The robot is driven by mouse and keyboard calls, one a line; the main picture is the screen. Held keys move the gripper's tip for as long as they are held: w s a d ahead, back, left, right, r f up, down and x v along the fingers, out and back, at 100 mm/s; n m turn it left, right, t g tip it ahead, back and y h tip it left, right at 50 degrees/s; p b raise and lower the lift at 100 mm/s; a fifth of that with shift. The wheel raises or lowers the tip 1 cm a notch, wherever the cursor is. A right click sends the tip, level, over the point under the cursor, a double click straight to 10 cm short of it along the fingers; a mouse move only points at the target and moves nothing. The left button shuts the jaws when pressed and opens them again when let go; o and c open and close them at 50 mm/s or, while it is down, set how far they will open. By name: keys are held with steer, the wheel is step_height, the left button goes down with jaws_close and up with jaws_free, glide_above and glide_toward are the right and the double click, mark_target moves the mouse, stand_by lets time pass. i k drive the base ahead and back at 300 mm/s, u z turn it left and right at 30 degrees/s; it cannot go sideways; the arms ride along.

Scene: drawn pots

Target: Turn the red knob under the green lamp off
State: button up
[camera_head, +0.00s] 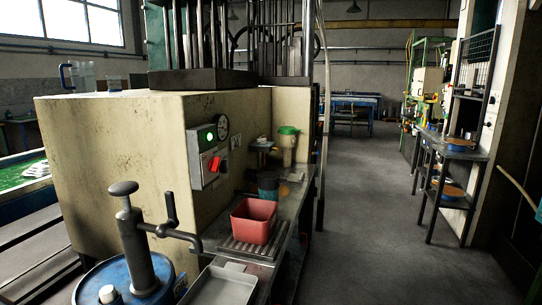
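The red knob (215,164) is on the front of a grey control box (203,173) fixed to the side of the large cream machine. It looks tilted, but it is too small to tell its exact setting. The green lamp (210,136) is lit, directly above the knob on the same box. My gripper is not in view.
A round gauge (222,127) sits beside the box. Below, a ledge carries a red bin (254,221) and a grey tray (219,287). A blue drum with a grey hand pump (138,240) stands in the left foreground. The aisle floor (375,220) is clear.

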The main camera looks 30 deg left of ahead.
mark_target(213, 165)
steer(key=u, duration=0.15)
steer(key=i, duration=1.05)
steer(key=u, duration=0.85)
steer(key=i, duration=0.45)
steer(key=u, duration=0.3)
steer(key=k, duration=0.9)
steer(key=u, duration=0.2)
steer(key=i, duration=0.9)
steer(key=z, duration=0.1)
